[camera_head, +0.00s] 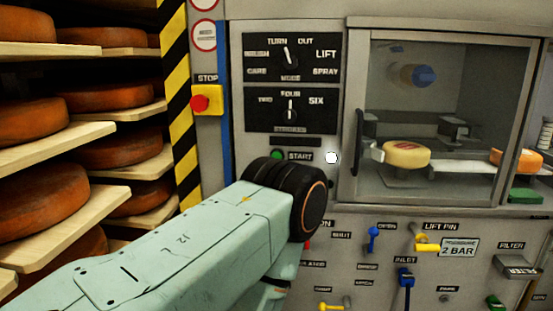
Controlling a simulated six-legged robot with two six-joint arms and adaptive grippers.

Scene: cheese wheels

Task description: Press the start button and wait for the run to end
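The green start button (277,155) sits on the grey machine panel, left of its START label. My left arm comes in from the lower left, and its black joint is just below the button in the picture. The button's face is visible and I see nothing touching it. I cannot see my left gripper's fingers. My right gripper is not in view. A white round lamp or knob (331,158) is right of the START label. Above are two black dial plates, a mode dial (290,56) and a lower dial (290,110) with its pointer upright.
A red stop button (200,103) on a yellow box is at the left. Cheese wheels (103,97) fill wooden shelves further left. A glazed chamber (440,115) at the right holds a pale cheese wheel (403,154). Valves, including a blue one (373,238), are below.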

